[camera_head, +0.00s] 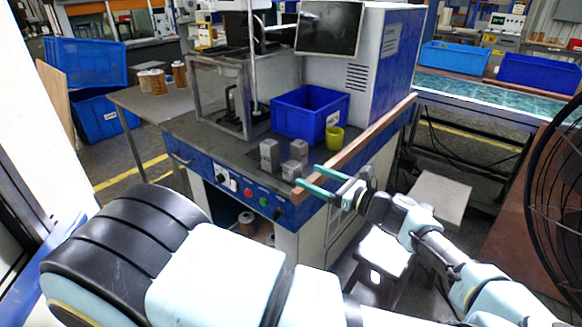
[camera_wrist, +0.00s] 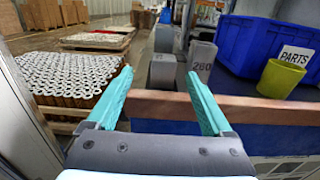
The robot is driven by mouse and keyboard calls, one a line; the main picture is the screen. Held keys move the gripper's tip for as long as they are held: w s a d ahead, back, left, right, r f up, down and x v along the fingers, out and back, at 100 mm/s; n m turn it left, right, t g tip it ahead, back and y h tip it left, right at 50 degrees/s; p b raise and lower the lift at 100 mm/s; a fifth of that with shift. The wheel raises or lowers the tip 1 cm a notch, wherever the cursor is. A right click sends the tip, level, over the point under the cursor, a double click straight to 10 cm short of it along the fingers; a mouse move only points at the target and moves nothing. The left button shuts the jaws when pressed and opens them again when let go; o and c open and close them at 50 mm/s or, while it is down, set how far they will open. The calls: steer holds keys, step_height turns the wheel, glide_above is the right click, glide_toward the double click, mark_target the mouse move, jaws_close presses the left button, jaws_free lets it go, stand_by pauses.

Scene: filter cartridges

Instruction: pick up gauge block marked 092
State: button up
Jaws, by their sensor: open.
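Several grey gauge blocks stand on the workbench: a left one (camera_head: 268,154), a back right one (camera_head: 299,150) and a low front one (camera_head: 290,169). In the wrist view a block marked 280 (camera_wrist: 203,62) stands just beyond my right fingertip. Another grey block (camera_wrist: 162,70) shows between the fingers, with a further one (camera_wrist: 165,39) behind it. I cannot read 092 on any block. My gripper (camera_head: 307,179) is open and empty, at the bench's wooden edge strip, short of the blocks. Its two green fingers also show in the wrist view (camera_wrist: 158,76).
A wooden strip (camera_head: 358,145) runs along the bench edge, between my gripper and the blocks in the wrist view. A blue PARTS bin (camera_head: 304,120) and a yellow-green cup (camera_head: 334,138) stand behind the blocks. A clear-walled machine (camera_head: 217,95) stands at back left.

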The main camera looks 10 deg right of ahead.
mark_target(298, 170)
steer(key=x, duration=0.2)
steer(key=shift+w+a+p, duration=0.25)
steer(key=shift+w+p, duration=0.05)
steer(key=p+x, duration=0.2)
steer(key=x, duration=0.2)
steer(key=shift+w+p, duration=0.35)
steer(key=shift+w, duration=0.15)
steer(key=shift+w+a+f, duration=0.15)
steer(key=shift+w+a, duration=0.05)
steer(key=shift+c, duration=0.2)
jaws_close()
